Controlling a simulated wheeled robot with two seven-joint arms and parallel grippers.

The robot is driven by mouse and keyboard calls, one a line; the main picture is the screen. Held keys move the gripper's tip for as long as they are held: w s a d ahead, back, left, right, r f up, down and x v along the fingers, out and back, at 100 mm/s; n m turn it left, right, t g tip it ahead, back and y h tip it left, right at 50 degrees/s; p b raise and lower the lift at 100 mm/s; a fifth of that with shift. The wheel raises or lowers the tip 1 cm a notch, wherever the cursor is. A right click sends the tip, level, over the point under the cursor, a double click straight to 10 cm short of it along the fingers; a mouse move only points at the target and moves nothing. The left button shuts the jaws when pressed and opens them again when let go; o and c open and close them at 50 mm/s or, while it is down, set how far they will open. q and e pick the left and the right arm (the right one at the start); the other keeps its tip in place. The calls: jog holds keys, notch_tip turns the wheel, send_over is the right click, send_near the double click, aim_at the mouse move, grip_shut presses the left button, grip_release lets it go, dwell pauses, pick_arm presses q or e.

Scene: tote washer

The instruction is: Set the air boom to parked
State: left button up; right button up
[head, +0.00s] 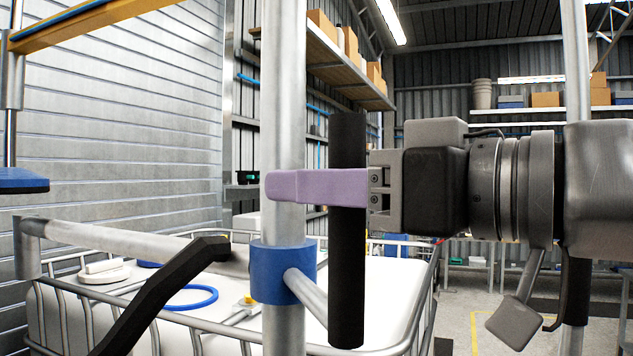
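A blue collar (283,272) sits around an upright steel post (283,100). A grey tube (120,240) runs left from near the collar, and a short bar joins the collar to an upright black grip (347,270). No label shows whether this or the orange beam (85,22) at upper left is the air boom. My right gripper (275,187) comes in from the right, level, at the black grip. Its purple near finger crosses in front of the grip and overlaps the post. The far finger is hidden, so its closure is unclear. My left gripper is out of view.
A wire-railed white tub (370,290) lies behind the post, holding a blue ring (190,298) and small parts. A black angled bar (160,295) rises at lower left. Another steel post (575,90) stands at right. Shelves with boxes line the back.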

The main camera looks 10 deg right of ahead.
grip_shut()
dwell(1.1)
